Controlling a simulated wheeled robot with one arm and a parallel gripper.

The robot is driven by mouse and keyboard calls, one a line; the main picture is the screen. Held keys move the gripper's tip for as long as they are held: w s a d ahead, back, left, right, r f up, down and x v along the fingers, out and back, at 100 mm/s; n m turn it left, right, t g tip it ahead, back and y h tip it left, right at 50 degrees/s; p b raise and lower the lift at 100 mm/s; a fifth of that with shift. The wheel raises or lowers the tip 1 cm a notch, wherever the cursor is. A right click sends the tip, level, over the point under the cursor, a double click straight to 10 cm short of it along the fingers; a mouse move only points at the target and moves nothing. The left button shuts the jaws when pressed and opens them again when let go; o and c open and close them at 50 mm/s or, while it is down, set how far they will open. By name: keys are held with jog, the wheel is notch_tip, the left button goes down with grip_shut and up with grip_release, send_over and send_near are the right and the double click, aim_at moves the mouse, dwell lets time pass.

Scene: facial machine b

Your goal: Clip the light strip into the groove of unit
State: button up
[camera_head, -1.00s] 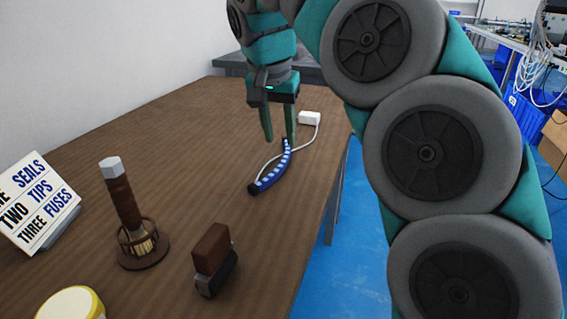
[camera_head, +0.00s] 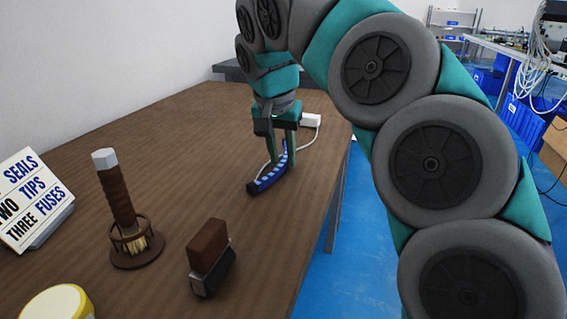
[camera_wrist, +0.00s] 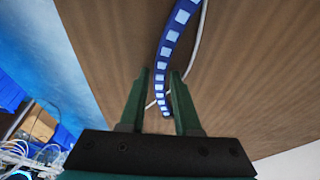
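The light strip (camera_head: 267,179) is blue with pale square lights and dark ends, slightly curved, and lies on the wooden table. In the wrist view the strip (camera_wrist: 167,54) runs up from between the fingers, with its far part beyond them. My gripper (camera_head: 282,158) points down over the strip's far half. In the wrist view my gripper (camera_wrist: 160,72) is open, with one green finger on each side of the strip and a gap to each. No unit with a groove can be made out in these views.
A white cable (camera_head: 310,143) runs from the strip to a white plug box (camera_head: 311,120). A brush in a round stand (camera_head: 124,207), a brown-and-black block (camera_head: 210,257), a lettered sign (camera_head: 33,200) and a yellow-rimmed jar (camera_head: 57,304) stand nearer on the table (camera_head: 185,150). The table's right edge is close to the strip.

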aim_at(283, 162)
grip_shut()
dwell(0.7)
notch_tip(283, 162, up, 6)
jog(key=p, duration=0.3)
jog(key=shift+w+r, duration=0.1)
jog(key=shift+r, duration=0.9)
